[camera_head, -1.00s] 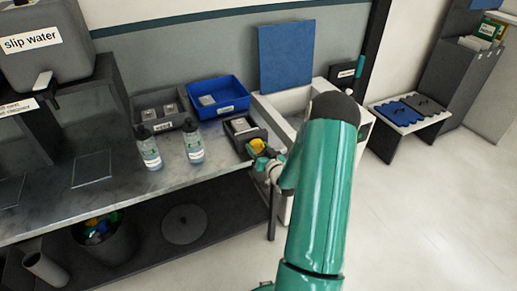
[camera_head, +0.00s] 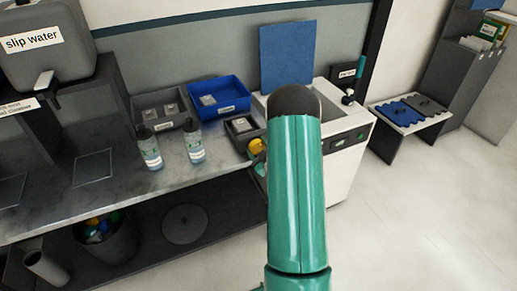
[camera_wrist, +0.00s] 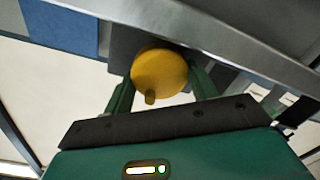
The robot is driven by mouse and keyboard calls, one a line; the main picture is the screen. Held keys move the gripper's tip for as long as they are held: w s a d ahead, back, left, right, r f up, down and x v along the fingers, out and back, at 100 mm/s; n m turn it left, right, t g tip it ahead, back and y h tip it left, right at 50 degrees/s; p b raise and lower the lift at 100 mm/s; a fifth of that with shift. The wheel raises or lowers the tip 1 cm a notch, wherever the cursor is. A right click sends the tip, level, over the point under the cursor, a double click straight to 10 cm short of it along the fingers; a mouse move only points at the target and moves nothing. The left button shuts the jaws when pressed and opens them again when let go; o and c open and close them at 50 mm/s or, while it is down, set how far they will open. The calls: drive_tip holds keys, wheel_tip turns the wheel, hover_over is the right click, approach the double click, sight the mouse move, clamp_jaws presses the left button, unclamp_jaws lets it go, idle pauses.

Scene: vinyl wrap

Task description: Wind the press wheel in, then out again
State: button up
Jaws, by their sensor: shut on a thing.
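The yellow press wheel (camera_head: 256,146) is at the front of a small dark press (camera_head: 239,127) at the bench's right end. In the wrist view the wheel (camera_wrist: 162,68) is a round yellow disc with a small knob at its lower edge. My gripper (camera_wrist: 163,84) has one green finger on each side of the wheel and is shut on it. In the head view my green arm hides most of the gripper and the wheel's right side.
Two bottles (camera_head: 150,148) (camera_head: 194,141) stand left of the press. A blue bin (camera_head: 219,97) and a grey tray (camera_head: 161,109) lie behind. A white cabinet (camera_head: 345,165) stands right of the bench, partly behind my arm. Open floor (camera_head: 430,215) lies to the right.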

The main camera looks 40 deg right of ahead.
drive_tip(key=shift+n, duration=0.6)
drive_tip(key=o, duration=1)
drive_tip(key=shift+s, duration=0.1)
drive_tip(key=shift+f, duration=0.1)
